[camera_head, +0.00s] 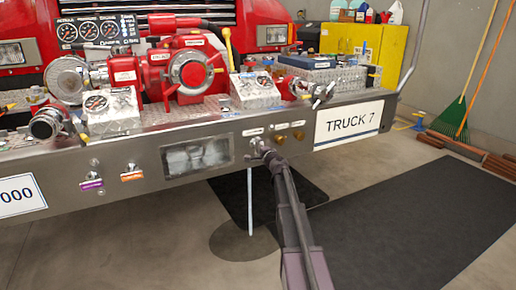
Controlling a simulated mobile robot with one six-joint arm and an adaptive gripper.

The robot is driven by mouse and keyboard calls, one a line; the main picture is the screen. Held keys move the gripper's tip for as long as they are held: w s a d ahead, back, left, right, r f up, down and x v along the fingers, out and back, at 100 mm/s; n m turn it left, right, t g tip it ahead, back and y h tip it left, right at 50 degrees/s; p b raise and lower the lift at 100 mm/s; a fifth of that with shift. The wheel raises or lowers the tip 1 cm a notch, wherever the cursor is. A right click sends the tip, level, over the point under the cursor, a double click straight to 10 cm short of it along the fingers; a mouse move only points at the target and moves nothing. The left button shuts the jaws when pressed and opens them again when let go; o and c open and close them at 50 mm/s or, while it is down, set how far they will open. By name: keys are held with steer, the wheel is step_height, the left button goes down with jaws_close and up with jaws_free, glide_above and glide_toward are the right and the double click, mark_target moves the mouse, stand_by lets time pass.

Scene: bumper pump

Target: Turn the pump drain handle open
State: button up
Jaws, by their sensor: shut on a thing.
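The red pump (187,72) with its round wheel sits on top of the truck's metal bumper (215,128). Small labelled controls are on the bumper's front face, left of the TRUCK 7 sign. The silver drain control (256,147) is the leftmost of these, under a small label I cannot read. My gripper (268,155) is at this control, shut on its handle. The gripper hides most of the handle, so its angle cannot be told. A thin pale stream (249,200) runs straight down below the bumper to a dark round patch (245,241) on the floor; it looks like water.
Two brass knobs (289,137) are close on the right of my gripper. A recessed light (197,158) is on the left. Purple (92,185) and orange (132,176) labelled controls are farther left. A dark mat (405,235) lies on the open floor at right.

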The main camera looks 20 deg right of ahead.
steer(key=shift+n, duration=0.3)
steer(key=o, duration=0.8)
steer(key=shift+s, duration=0.1)
steer(key=s, duration=1.1)
steer(key=shift+s+d, duration=0.2)
steer(key=shift+s, duration=0.2)
steer(key=shift+a, duration=0.1)
